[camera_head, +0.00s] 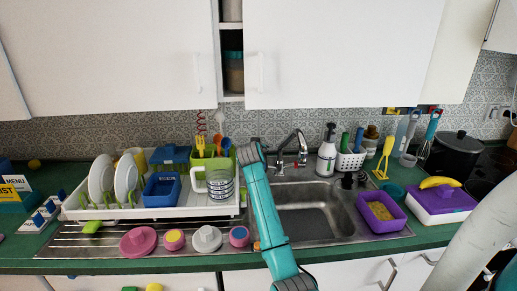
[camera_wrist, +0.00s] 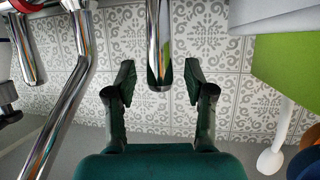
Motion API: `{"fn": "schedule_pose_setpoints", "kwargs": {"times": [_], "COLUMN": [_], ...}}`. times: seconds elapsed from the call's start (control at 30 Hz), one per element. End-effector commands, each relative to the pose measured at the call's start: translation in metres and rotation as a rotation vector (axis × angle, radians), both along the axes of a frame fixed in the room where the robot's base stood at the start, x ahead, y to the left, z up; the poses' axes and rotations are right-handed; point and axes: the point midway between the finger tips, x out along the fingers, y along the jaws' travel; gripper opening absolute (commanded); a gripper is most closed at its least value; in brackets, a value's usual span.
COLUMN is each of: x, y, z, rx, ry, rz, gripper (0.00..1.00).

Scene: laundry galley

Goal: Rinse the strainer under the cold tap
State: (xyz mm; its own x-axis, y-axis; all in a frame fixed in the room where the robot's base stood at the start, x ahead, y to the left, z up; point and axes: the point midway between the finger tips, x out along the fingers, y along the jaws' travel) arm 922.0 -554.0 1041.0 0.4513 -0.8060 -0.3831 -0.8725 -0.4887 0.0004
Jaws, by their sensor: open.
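The chrome tap (camera_wrist: 68,90) fills the left of the wrist view; in the head view the tap (camera_head: 298,147) stands behind the sink (camera_head: 345,222). My gripper (camera_wrist: 160,82) is open, its two dark fingers on either side of a chrome lever-like bar (camera_wrist: 159,35). A gap shows on both sides of the bar, and I cannot tell how deep it sits between them. In the head view my arm hides the gripper's fingers. I cannot make out a strainer in either view. No running water shows.
Left of the sink stand a dish rack (camera_head: 150,211) and a glass mug (camera_head: 220,185). A purple tub (camera_head: 398,220) with yellow contents sits at the sink's right. A soap bottle (camera_head: 327,155) and a white caddy (camera_head: 350,164) stand behind it. The utensil holder (camera_wrist: 285,60) is close on the right.

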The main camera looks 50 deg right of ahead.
Motion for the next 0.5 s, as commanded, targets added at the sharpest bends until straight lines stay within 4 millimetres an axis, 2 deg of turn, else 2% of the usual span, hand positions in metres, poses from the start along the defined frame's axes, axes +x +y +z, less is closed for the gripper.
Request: {"fn": "schedule_pose_setpoints", "kwargs": {"times": [0.2,0.5], "x": [0.0062,0.007], "y": [-0.0121,-0.013], "z": [-0.0054,-0.0059], "rx": [0.0,0.0], "ry": [0.0,-0.001], "rz": [-0.001,0.0], "gripper": [0.54,0.54]}}
